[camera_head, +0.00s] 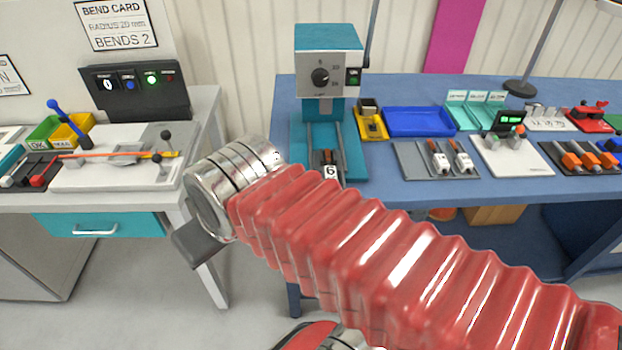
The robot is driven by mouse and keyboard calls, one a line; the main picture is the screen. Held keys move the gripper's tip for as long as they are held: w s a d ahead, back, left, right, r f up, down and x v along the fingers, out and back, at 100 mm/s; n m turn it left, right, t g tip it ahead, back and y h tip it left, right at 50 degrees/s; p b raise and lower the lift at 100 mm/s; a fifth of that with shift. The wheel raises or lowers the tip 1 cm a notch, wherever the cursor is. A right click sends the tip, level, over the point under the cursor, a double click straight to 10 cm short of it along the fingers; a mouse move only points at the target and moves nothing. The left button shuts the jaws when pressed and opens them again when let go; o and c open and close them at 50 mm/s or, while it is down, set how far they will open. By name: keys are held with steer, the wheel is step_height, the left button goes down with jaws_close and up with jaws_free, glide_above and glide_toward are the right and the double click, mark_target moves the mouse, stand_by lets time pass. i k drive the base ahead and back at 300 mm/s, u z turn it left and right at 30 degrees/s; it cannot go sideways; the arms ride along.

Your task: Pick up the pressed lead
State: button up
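A teal press (329,62) with a dial and a small green display stands at the left end of the blue bench. A small dark piece (327,157), possibly the pressed lead, lies at the front of its bed, behind a white tag marked 6 (331,172). Its details are too small to make out. My red ribbed arm crosses the foreground, and its silver wrist is left of the press, in front of the gap between the benches. A dark grey part of my gripper (194,245) shows below the wrist, apart from the press. The fingertips are not clearly visible.
Right of the press are a yellow device (371,121), an empty-looking blue tray (418,122) and a grey plate (407,160) with two white-and-orange pieces. A white tester board (513,160) is farther right. The left bench holds a bending station (115,165) and green and yellow bins.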

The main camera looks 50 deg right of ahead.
mark_target(329, 172)
steer(key=u, duration=1.7)
steer(key=k, duration=1.1)
steer(key=u, duration=0.6)
